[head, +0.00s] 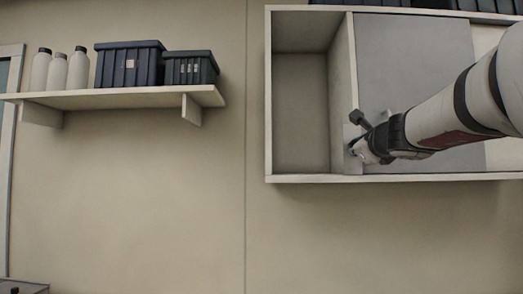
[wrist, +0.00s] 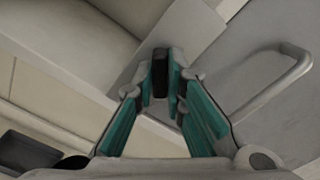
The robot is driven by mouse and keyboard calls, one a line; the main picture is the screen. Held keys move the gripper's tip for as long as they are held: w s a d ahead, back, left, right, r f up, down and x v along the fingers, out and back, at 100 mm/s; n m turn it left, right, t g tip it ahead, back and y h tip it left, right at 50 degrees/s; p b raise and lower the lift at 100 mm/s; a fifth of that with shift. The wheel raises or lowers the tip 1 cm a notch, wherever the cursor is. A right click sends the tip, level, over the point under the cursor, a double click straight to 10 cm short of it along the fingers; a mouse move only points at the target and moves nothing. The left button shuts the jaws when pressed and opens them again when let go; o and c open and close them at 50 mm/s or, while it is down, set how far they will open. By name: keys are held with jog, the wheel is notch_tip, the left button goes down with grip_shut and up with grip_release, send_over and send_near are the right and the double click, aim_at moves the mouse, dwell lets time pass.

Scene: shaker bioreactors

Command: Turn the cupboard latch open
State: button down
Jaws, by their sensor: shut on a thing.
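The wall cupboard (head: 268,100) has an open compartment on the left and a grey door panel (head: 410,55) beside it. The latch shows in the wrist view as a dark piece (wrist: 160,72) between my fingertips, by a pale plate (wrist: 195,35) at the door's edge. My gripper (wrist: 163,85) is shut on this dark latch piece. The teal finger pads converge on it, and its lower part is hidden between them.
A grey bar handle (wrist: 285,80) stands out from the door, right of my fingers. My arm covers much of the cupboard's right side in the head view. A shelf (head: 120,98) with dark bins and white bottles hangs at left. The wall between is clear.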

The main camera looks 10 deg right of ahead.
jog(key=shift+f+m+p, duration=0.1)
jog(key=shift+m+p, duration=0.25)
jog(key=shift+m, duration=3.35)
jog(key=c, duration=1.6)
grip_release()
jog(key=shift+c, duration=0.2)
jog(key=v, duration=1.2)
